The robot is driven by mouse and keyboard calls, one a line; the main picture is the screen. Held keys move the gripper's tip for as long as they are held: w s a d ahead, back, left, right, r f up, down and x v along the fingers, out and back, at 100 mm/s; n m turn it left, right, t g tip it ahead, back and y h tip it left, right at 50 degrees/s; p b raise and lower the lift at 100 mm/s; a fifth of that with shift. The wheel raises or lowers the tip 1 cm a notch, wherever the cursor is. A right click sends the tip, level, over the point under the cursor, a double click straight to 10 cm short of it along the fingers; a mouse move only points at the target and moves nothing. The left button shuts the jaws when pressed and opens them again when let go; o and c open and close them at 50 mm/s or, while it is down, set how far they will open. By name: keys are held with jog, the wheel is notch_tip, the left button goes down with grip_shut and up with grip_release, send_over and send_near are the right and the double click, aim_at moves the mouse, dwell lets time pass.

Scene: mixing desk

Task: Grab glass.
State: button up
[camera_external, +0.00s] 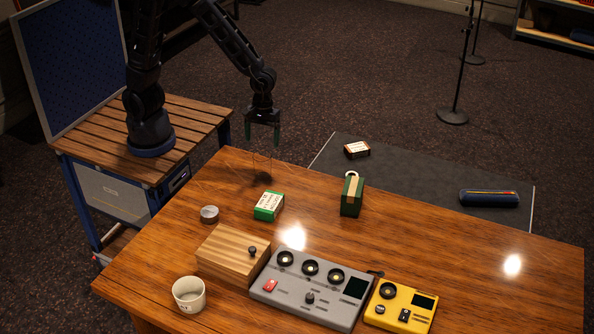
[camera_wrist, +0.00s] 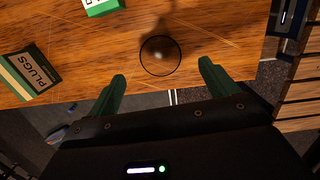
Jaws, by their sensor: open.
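The glass is clear and hard to see. In the external view the glass (camera_external: 262,162) stands upright near the far left edge of the wooden desk. In the wrist view the glass (camera_wrist: 160,56) shows from above as a thin dark ring with a bright spot inside. My gripper (camera_external: 262,134) hangs just above the glass in the external view, fingers pointing down. In the wrist view my gripper (camera_wrist: 162,72) has its two green fingers spread wide, with the ring between and slightly beyond their tips. Nothing is held.
A green and white box (camera_external: 268,206), a small round tin (camera_external: 209,214) and a dark green box (camera_external: 352,196) stand nearby. A wooden box (camera_external: 232,254), white mug (camera_external: 189,294), grey mixer (camera_external: 300,312) and yellow device (camera_external: 386,317) are nearer. Desk around the glass is clear.

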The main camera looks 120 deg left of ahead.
aim_at(262, 163)
jog(key=shift+d+f, duration=0.2)
jog(key=shift+f, duration=1.6)
jog(key=shift+d+f, duration=0.2)
jog(key=shift+f, duration=1.55)
jog(key=shift+d+f, duration=0.2)
jog(key=shift+f, duration=1.6)
jog(key=c, duration=1.2)
jog(key=shift+w+r, duration=0.1)
